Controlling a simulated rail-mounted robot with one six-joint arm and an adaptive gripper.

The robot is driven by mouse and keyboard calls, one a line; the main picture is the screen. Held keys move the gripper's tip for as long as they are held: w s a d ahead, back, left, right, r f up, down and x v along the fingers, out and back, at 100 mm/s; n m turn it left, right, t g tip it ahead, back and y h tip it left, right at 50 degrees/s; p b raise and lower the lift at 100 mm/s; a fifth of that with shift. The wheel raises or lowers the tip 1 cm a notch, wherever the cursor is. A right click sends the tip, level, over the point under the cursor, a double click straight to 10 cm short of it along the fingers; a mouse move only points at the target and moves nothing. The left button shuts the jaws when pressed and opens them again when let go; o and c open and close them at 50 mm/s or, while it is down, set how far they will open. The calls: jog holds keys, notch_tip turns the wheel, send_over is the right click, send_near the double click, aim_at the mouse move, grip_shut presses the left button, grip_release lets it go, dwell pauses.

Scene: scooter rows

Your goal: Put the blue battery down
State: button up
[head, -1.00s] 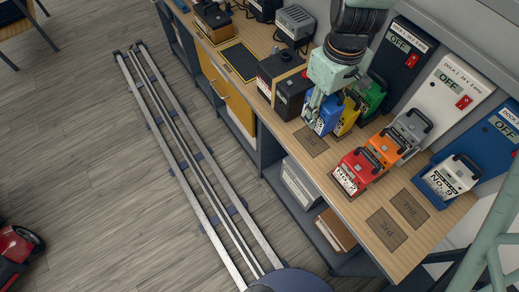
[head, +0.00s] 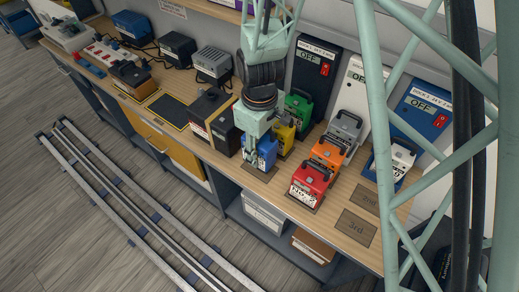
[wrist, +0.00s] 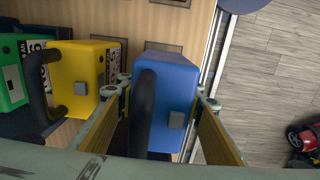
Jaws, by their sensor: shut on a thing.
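The blue battery (head: 267,151) is between the fingers of my gripper (head: 259,142), upright at the bench's front edge, in front of the yellow battery (head: 284,136). Its lower end overlaps the back part of a brown floor-label pad (head: 258,173) on the bench; I cannot tell whether it touches. In the wrist view the blue battery (wrist: 172,92), with its black handle, fills the space between the two fingers (wrist: 165,120). The yellow battery (wrist: 85,78) is beside it on the left, a small gap apart.
A green battery (head: 298,106) stands behind the yellow one. Red (head: 310,184), orange (head: 328,150) and grey (head: 346,124) batteries form a row to the right. Two bare pads (head: 356,227) (head: 365,198) lie further right. A black box (head: 226,130) stands close on the left.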

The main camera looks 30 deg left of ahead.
aim_at(259, 147)
dwell(0.4)
jog(key=shift+f, duration=1.85)
jog(key=shift+f+b, duration=0.15)
jog(key=shift+b, duration=0.2)
jog(key=o, duration=1.6)
jog(key=shift+r, duration=0.2)
jog(key=shift+r+p, duration=0.85)
jog(key=shift+r, duration=5.1)
jog(key=shift+d, duration=0.1)
